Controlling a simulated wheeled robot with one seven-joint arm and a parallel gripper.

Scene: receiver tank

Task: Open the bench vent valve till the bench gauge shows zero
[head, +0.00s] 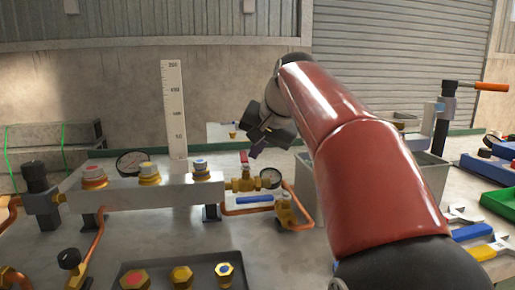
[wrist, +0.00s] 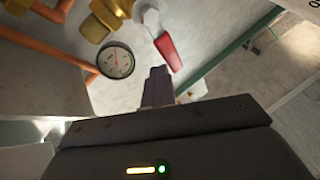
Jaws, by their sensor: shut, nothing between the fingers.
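A brass valve (head: 243,184) with a short red lever (head: 244,157) sits at the right end of the grey manifold; the lever stands up from the valve. In the wrist view the red lever (wrist: 166,49) lies just beyond my fingertips, slightly right. A small white-faced gauge (head: 270,179) is right of the valve; it also shows in the wrist view (wrist: 116,61), but its reading is too small to make out. My gripper (head: 256,150) is shut and empty, above and close to the lever. In the wrist view its fingertips (wrist: 158,75) are together, apparently not touching the lever.
The manifold (head: 180,192) carries several coloured caps and copper pipes. A larger gauge (head: 133,162) and an upright white scale (head: 174,110) stand behind it. A tray (head: 178,276) of caps lies in front. A grey bin (head: 425,172) is right, behind my arm.

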